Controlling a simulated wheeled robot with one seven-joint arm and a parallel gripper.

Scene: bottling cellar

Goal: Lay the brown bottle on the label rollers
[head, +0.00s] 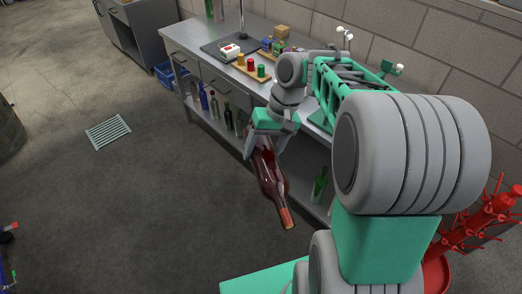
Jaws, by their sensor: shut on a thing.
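My gripper (264,150) is shut on a dark reddish-brown bottle (268,178). The bottle hangs tilted, with its orange-brown neck pointing down and toward the lower right. It is in front of the steel bench, over the floor, and appears clear of the bench and shelf. The gripper's fingers are around the upper, body end of the bottle, and that end is partly hidden. I cannot make out the label rollers; my arm covers much of the right part of the bench.
The steel bench (203,62) carries a wooden rack (250,72) with coloured caps, a white box (229,51) and small goods. Bottles, including a green one (319,185), stand on its lower shelf. A red bottle tree (487,218) is at right. Floor on the left is mostly free.

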